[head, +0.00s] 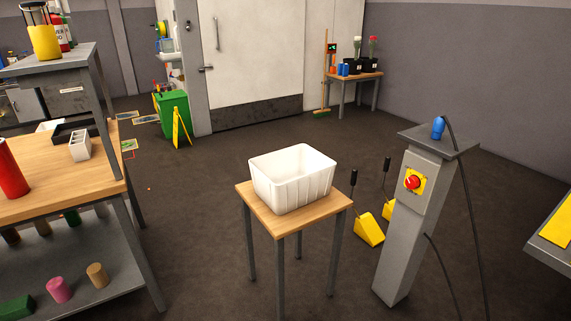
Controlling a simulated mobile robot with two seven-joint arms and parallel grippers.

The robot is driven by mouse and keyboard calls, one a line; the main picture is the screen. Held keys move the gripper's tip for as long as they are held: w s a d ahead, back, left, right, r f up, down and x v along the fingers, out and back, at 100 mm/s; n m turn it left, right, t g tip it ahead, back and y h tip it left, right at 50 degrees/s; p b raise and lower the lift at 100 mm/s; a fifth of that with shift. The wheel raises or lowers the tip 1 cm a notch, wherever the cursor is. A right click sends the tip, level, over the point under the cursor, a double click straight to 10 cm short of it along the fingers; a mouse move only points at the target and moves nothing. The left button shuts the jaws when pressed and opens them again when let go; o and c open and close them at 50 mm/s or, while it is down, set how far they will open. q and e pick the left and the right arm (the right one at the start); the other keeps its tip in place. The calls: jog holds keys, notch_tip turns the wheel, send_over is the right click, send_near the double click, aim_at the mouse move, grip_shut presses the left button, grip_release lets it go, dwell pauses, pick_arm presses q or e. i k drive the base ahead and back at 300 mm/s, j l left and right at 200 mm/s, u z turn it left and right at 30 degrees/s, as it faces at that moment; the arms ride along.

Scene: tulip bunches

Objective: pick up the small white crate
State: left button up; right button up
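A small white crate (291,192) stands upright on a small wooden-topped table (258,208) in the middle of the head view. Its walls are ribbed and its open top faces up. The part of the inside that I can see looks empty. The crate covers most of the table top, with a strip of bare wood along the left and front. Neither of my grippers shows in this view.
A workbench (60,192) with a red cylinder (11,172) stands at the left. A grey pedestal (405,235) with a red button (412,182) and cable stands right of the small table. Yellow wedges (369,230) lie behind. Open floor surrounds the table's left and back.

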aim_at(291, 178)
jog(key=i+j+z, duration=0.25)
jog(key=i, duration=0.15)
jog(key=i+j+z, duration=0.75)
jog(key=i+j, duration=0.2)
jog(key=i+j+z, duration=0.25)
jog(key=j, duration=0.3)
jog(key=i+j+z, duration=0.2)
jog(key=j, duration=0.3)
jog(key=i+j+z, duration=0.25)
jog(key=j, duration=0.3)
jog(key=i+j+z, duration=0.1)
jog(key=j+z, duration=0.15)
jog(key=j, duration=0.3)
